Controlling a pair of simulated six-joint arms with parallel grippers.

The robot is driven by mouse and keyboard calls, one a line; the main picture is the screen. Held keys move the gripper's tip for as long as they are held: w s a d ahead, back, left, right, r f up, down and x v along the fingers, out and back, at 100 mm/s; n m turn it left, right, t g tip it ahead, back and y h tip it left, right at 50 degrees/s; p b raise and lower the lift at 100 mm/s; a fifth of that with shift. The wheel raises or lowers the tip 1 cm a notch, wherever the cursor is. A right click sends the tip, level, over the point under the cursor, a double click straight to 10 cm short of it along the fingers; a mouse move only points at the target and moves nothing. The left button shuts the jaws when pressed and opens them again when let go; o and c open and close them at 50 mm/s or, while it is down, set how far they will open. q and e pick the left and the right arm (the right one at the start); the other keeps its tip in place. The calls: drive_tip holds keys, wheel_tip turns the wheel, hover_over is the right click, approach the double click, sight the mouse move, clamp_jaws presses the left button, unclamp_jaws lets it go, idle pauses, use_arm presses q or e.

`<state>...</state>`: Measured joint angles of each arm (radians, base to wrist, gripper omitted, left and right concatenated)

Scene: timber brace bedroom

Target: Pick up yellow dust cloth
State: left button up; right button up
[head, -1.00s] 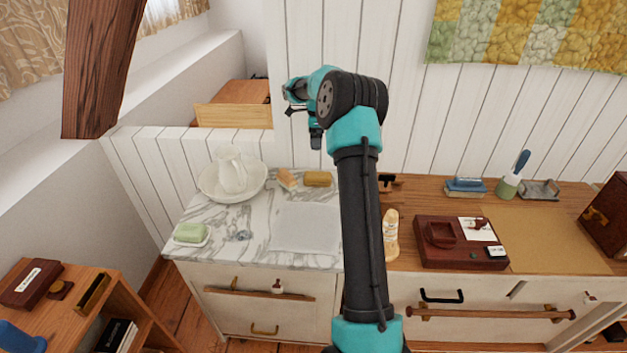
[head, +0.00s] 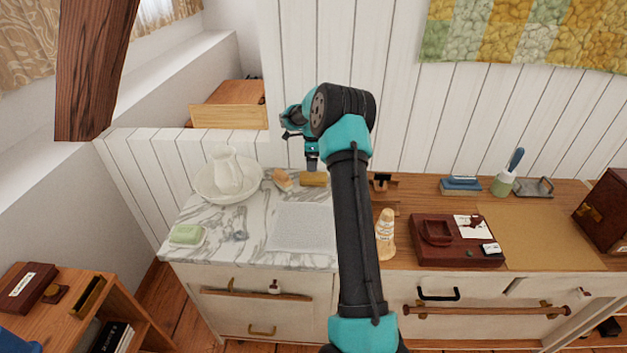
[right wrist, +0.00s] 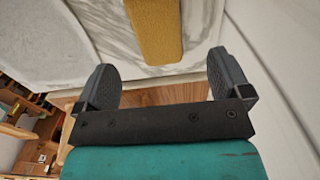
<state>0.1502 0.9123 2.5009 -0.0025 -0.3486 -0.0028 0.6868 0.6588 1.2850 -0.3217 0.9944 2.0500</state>
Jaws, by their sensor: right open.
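The yellow dust cloth (head: 314,179) is a small folded mustard-yellow block lying at the back of the marble top (head: 215,250), near the white wall. My right gripper (head: 312,163) hangs above it, pointing down, and looks apart from it. In the right wrist view the cloth (right wrist: 155,30) lies beyond the open fingers of my right gripper (right wrist: 160,68), roughly in line with the gap between them. Nothing is between the fingers. My left gripper is not in view.
A tan-orange block (head: 282,180) lies just left of the cloth. A white basin with a pitcher (head: 227,172) stands further left, with green soap (head: 186,234) in front. A pale flat cloth (head: 302,228) lies in front. The plank wall (head: 385,130) rises close behind.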

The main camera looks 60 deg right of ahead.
sight(314, 175)
drive_tip(key=shift+f, duration=1.45)
drive_tip(key=shift+s+f, duration=0.15)
drive_tip(key=shift+f, duration=1.15)
drive_tip(key=shift+s+f, duration=0.1)
drive_tip(key=shift+f, duration=1.2)
drive_tip(key=c, duration=1)
drive_tip(key=shift+r, duration=0.1)
